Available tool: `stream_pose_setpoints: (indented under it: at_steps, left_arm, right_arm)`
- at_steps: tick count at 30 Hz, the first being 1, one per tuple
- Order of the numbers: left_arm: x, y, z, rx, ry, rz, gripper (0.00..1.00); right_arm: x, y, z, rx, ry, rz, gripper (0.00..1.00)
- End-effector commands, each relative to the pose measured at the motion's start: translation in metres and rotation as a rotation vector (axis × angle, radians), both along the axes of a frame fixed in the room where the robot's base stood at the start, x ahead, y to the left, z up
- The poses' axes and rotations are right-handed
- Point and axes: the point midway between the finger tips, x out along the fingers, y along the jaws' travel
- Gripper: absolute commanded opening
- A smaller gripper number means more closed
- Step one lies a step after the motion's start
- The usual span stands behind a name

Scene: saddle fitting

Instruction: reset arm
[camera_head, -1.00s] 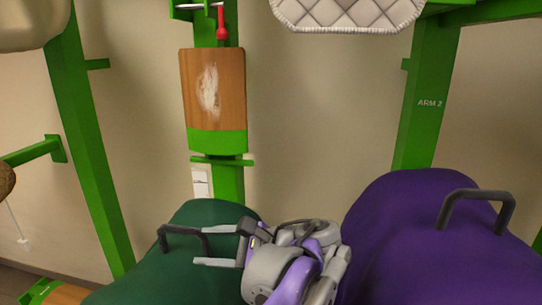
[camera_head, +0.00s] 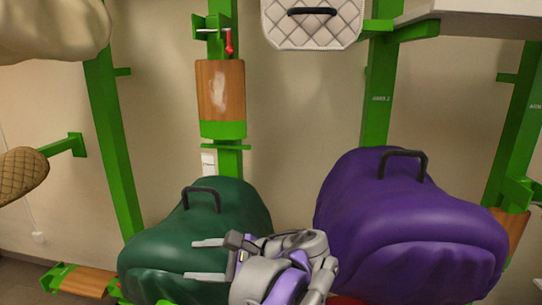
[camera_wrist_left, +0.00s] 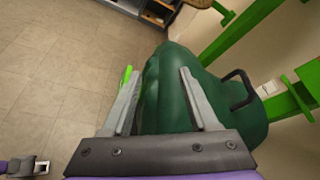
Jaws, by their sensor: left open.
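My left gripper (camera_head: 190,260) is open and empty, pointing left in front of the dark green covered saddle (camera_head: 150,262). The saddle's black handle (camera_head: 200,190) stands up above the gripper, apart from its fingers. In the left wrist view the two grey fingers (camera_wrist_left: 160,74) are spread wide with the green cover (camera_wrist_left: 162,100) behind them; I cannot tell whether they touch it. The handle (camera_wrist_left: 238,90) there lies to the right of the fingers.
A purple covered saddle (camera_head: 400,230) with a black handle sits right of my arm. Green rack posts (camera_head: 113,150) stand behind. A wooden block (camera_head: 221,88) is on the middle post. A white quilted pad (camera_head: 312,25) hangs above. Bare floor (camera_wrist_left: 60,70) lies left in the wrist view.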

Motion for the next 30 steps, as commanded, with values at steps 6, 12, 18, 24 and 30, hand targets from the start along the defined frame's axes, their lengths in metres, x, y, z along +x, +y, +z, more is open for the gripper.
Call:
stream_pose_setpoints:
  at_steps: [6,12,18,24,30]
  left_arm:
    - [-0.047,0.052,-0.079,-0.349,-0.067,0.111,0.60]
    - [-0.110,0.070,-0.167,-0.780,-0.237,0.312,0.60]
    - [-0.169,0.057,-0.242,-1.244,-0.518,0.616,0.60]
    - [-0.189,0.044,-0.271,-1.477,-0.696,0.798,0.60]
    - [-0.191,0.042,-0.274,-1.513,-0.723,0.827,0.60]
  right_arm:
    - [0.002,0.000,0.009,0.000,-0.004,0.000,0.55]
    - [0.005,0.000,0.018,0.000,-0.009,0.000,0.55]
    - [0.007,0.000,0.027,0.000,-0.013,0.000,0.55]
    - [0.008,0.000,0.031,0.000,-0.016,0.000,0.55]
    - [0.008,0.000,0.031,0.000,-0.016,0.000,0.55]
